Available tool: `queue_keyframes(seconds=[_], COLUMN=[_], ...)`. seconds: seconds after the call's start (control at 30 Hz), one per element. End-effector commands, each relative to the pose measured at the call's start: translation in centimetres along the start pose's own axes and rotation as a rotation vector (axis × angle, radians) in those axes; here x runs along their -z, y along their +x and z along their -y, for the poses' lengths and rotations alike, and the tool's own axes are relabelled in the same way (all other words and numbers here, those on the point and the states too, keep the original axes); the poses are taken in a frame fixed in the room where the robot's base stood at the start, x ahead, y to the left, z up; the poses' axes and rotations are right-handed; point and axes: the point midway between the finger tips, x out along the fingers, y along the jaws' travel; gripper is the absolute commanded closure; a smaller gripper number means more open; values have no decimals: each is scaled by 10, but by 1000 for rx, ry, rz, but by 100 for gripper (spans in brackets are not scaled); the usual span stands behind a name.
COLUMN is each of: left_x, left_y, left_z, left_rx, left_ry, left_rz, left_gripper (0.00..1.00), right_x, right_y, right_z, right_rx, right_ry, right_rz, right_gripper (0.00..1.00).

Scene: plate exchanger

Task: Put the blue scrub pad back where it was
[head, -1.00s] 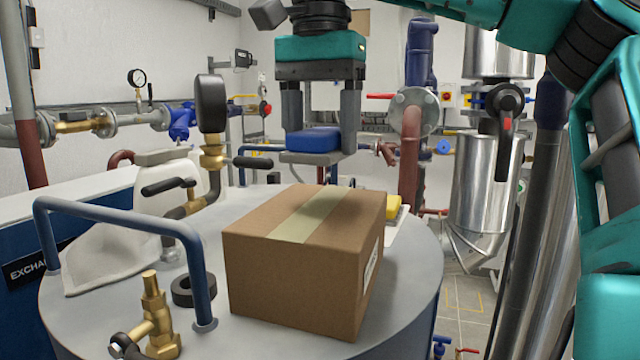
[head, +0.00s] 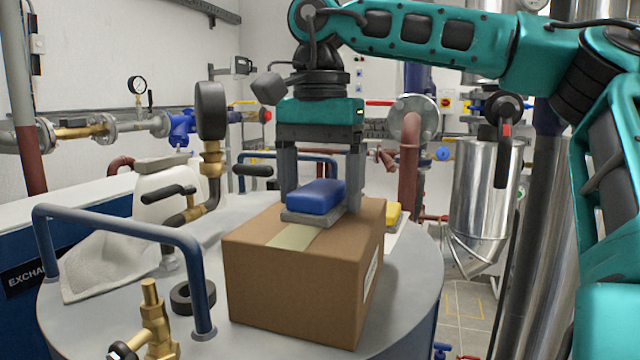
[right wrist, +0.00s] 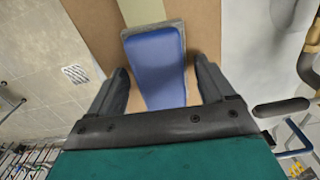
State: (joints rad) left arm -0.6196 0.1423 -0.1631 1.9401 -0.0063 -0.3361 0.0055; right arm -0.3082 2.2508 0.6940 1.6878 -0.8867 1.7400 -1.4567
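The blue scrub pad (head: 315,196), with a grey layer underneath, lies on top of the cardboard box (head: 290,275), over its tape strip and turned at an angle. My right gripper (head: 319,200) points down above the box, one finger on each side of the pad. In the right wrist view the pad (right wrist: 157,68) lies between the fingers (right wrist: 160,75), with a visible gap at the right finger. The gripper looks open around the pad. My left gripper is not in view.
The box stands on a round grey tank top (head: 415,275). A yellow thing (head: 393,214) is partly hidden behind the box. A blue rail (head: 120,225), brass valve (head: 152,325), black ring (head: 190,297), white jug (head: 165,190) and cloth (head: 120,258) are on the left.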

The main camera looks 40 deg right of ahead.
Motion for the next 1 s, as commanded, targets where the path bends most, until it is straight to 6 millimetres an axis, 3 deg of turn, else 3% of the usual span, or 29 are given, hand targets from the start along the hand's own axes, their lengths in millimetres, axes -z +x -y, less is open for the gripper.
queue_keyframes(seconds=[0.4,0.57,0.8,1.0], left_x=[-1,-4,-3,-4], left_y=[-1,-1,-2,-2], left_z=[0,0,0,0], left_rx=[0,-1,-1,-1], left_ry=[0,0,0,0], left_rz=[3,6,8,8], left_gripper=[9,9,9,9], right_x=[0,0,-1,0], right_y=[4,-23,-78,-109], right_z=[0,1,-1,-2], right_rx=[-1,4,2,0], right_ry=[0,1,1,1], right_rz=[3,-3,-3,-2], right_gripper=[9,9,9,9])
